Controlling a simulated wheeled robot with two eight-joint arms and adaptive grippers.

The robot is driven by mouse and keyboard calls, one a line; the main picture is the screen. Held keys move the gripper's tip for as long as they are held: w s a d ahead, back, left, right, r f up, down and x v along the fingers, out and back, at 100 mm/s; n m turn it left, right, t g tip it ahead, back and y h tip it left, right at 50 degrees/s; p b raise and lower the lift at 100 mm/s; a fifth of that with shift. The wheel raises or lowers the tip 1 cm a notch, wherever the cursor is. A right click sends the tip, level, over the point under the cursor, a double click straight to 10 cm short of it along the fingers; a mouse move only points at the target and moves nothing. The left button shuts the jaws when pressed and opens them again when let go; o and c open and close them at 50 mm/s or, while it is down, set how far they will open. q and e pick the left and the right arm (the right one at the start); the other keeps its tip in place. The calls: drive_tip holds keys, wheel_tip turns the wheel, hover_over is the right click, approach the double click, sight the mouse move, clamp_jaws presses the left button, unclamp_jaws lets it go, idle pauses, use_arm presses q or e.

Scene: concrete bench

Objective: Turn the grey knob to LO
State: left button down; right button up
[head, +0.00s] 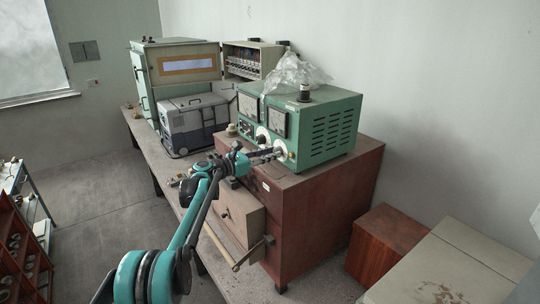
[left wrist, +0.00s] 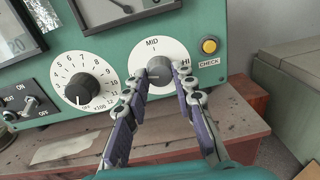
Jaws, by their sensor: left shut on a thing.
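The grey knob (left wrist: 160,70) sits on a white round dial (left wrist: 150,50) on the green instrument's front. MID shows at the top of the dial and HI at its right. The LO label is not visible; the left finger covers that side. My left gripper (left wrist: 161,79) has its two fingers on either side of the knob and is shut on it. A short light mark seems to show on the knob's left part, but its exact direction is hard to tell. In the head view my left gripper (head: 268,153) reaches the instrument's front panel. My right gripper is not in view.
A black numbered knob (left wrist: 83,88) is left of the grey knob, and a yellow CHECK button (left wrist: 209,46) is to its right. A toggle switch (left wrist: 31,104) stands at far left. The green instrument (head: 322,125) rests on a reddish-brown cabinet (head: 318,215); plastic wrap (head: 293,75) lies on top.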

use_arm(q)
drive_tip(key=shift+f+n, duration=0.15)
drive_tip(key=shift+n, duration=1.05)
drive_tip(key=c, duration=1.2)
unclamp_jaws()
drive_tip(key=shift+a, duration=0.1)
drive_tip(key=v, duration=1.2)
